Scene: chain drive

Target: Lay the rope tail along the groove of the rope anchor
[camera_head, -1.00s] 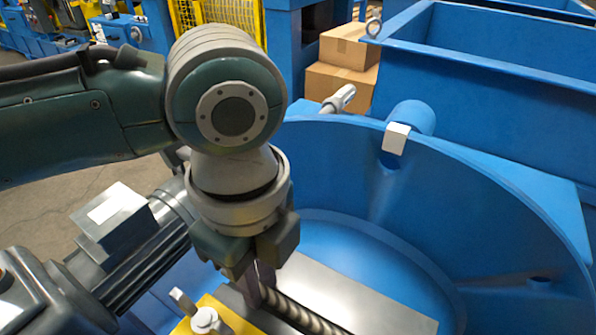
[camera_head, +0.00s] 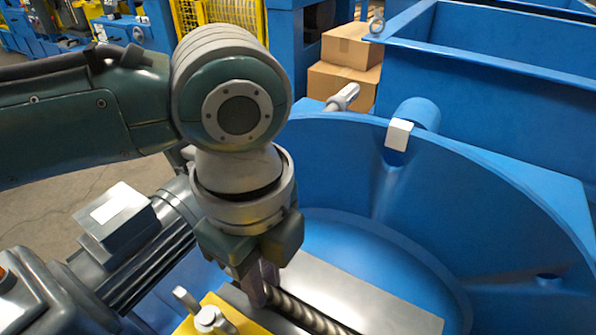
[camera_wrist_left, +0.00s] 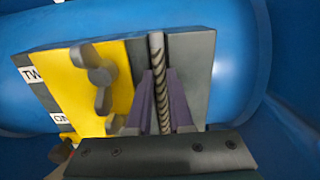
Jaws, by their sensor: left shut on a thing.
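The rope tail (camera_head: 302,313) is a grey twisted strand running along the grey bed of the rope anchor (camera_head: 365,300). In the left wrist view, the rope tail (camera_wrist_left: 157,50) lies in line with the dark groove of the rope anchor (camera_wrist_left: 200,65), beside a yellow plate (camera_wrist_left: 75,95). I cannot tell whether the rope touches the groove floor. My left gripper (camera_head: 262,288) is shut on the rope, its purple fingers (camera_wrist_left: 159,88) on either side of it. The gripper hides part of the rope in the head view. My right gripper is not in view.
A wing nut (camera_wrist_left: 100,75) stands on the yellow plate, close left of the fingers. A large blue drum housing (camera_head: 440,215) curves around behind and to the right. A grey motor (camera_head: 145,245) sits at the left, and cardboard boxes (camera_head: 348,62) stand at the back.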

